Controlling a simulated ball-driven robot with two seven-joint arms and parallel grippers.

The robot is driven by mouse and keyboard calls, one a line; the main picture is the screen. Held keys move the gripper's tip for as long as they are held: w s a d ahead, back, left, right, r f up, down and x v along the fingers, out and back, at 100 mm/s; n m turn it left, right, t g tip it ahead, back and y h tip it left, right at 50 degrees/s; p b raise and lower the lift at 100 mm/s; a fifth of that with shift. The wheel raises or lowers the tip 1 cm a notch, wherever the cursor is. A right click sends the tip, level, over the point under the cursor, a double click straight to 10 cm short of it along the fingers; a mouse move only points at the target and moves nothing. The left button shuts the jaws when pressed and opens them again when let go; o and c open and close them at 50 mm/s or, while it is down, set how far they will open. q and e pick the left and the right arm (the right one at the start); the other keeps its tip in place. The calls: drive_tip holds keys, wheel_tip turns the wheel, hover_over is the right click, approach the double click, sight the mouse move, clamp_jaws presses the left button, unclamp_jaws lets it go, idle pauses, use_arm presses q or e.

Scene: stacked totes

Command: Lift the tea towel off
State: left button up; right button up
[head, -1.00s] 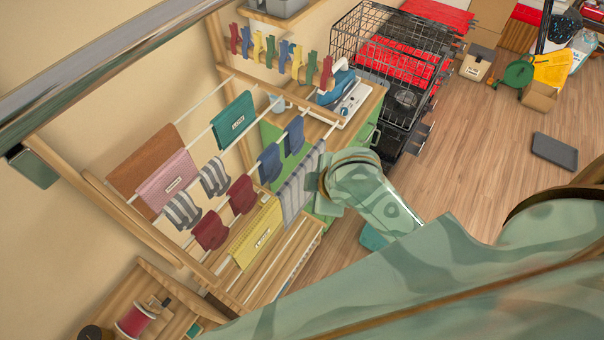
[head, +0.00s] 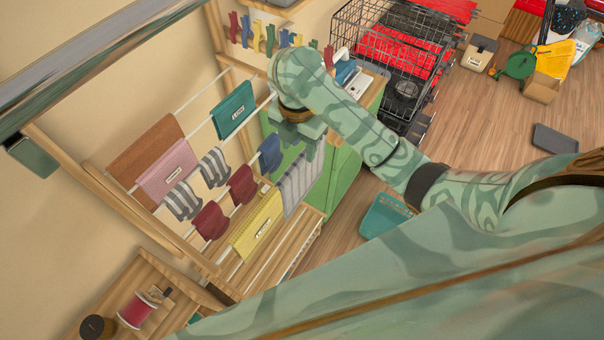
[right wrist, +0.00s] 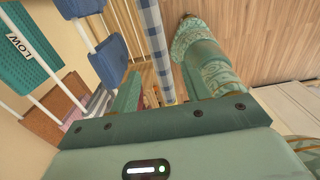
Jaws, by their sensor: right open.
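The tea towel, a grey-blue checked cloth (head: 298,184), hangs over the drying rack (head: 136,222) at its right end in the head view. In the right wrist view the towel (right wrist: 153,38) shows nearly edge-on as a narrow blue and white strip. My right gripper (head: 300,140) is open just above the towel's top edge, fingers pointing down. In the wrist view the strip runs between the two fingers (right wrist: 162,95). The fingers cover part of the towel's top, so I cannot tell whether they touch it. My left gripper is not in view.
Blue socks (head: 270,155), a teal cloth (head: 233,108), a yellow cloth (head: 257,225) and red socks (head: 242,185) hang close by on the rack. A green cabinet (head: 343,182) stands behind the towel. A teal basket (head: 384,215) sits on the floor to the right.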

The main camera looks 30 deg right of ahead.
sight(299, 159)
wheel_tip(299, 159, down, 4)
drive_tip(key=shift+f, duration=0.2)
drive_tip(key=shift+w+d+f, duration=0.1)
drive_tip(key=shift+d+f, duration=0.1)
drive_tip(key=shift+f, duration=0.8)
drive_tip(key=shift+w+d+f, duration=0.1)
drive_tip(key=shift+d+f, duration=0.1)
drive_tip(key=shift+f, duration=0.8)
drive_tip(key=shift+w+d+f, duration=0.1)
drive_tip(key=shift+d+f, duration=0.1)
drive_tip(key=shift+f, duration=0.8)
clamp_jaws()
